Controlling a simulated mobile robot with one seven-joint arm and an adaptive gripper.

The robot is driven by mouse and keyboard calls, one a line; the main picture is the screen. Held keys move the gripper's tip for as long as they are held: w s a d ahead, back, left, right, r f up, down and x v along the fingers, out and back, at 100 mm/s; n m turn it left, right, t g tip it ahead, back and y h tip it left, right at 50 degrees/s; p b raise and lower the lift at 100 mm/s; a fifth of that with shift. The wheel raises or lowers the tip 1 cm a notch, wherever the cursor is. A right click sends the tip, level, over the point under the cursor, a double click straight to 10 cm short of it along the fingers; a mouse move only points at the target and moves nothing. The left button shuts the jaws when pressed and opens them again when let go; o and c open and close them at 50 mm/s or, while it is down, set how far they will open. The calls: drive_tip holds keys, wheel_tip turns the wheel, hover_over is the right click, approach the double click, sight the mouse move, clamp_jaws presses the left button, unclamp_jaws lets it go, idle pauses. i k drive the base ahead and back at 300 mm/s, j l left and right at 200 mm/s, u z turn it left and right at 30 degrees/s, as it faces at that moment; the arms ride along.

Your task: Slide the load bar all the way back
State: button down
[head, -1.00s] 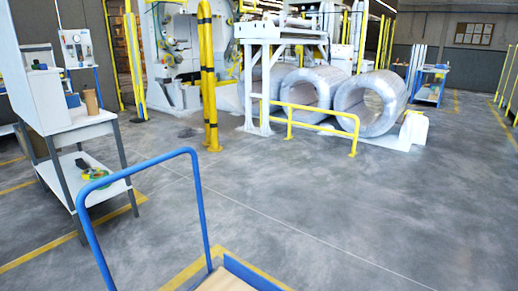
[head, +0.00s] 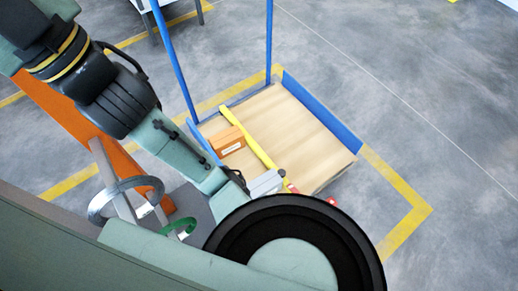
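The load bar (head: 248,138) is a long yellow bar lying across the wooden deck of a blue cart (head: 322,112). It runs from the cart's back left down toward the near side, where a red part (head: 292,188) shows by its end. A small orange-brown box (head: 227,142) sits on the deck just left of the bar. My arm comes in from the upper left, and my gripper (head: 240,180) is low at the cart's near left edge, close to the bar's near end. Its fingers are small and partly hidden, so contact with the bar cannot be told.
A pale grey block (head: 266,183) is beside the gripper; I cannot tell what it is. The cart has a blue upright handle frame (head: 269,35) and low blue side walls. Yellow floor lines (head: 402,190) edge its bay. Open grey floor (head: 440,90) lies right of it.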

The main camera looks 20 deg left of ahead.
sight(259, 152)
drive_tip(key=i+l, duration=0.2)
drive_tip(key=l, duration=0.2)
drive_tip(key=i+l, duration=0.15)
drive_tip(key=l, duration=0.2)
drive_tip(key=i+l, duration=0.2)
drive_tip(key=l, duration=0.2)
drive_tip(key=i+l, duration=0.2)
drive_tip(key=l, duration=0.15)
drive_tip(key=i+l+u, duration=0.1)
drive_tip(key=l, duration=0.3)
drive_tip(key=j, duration=0.25)
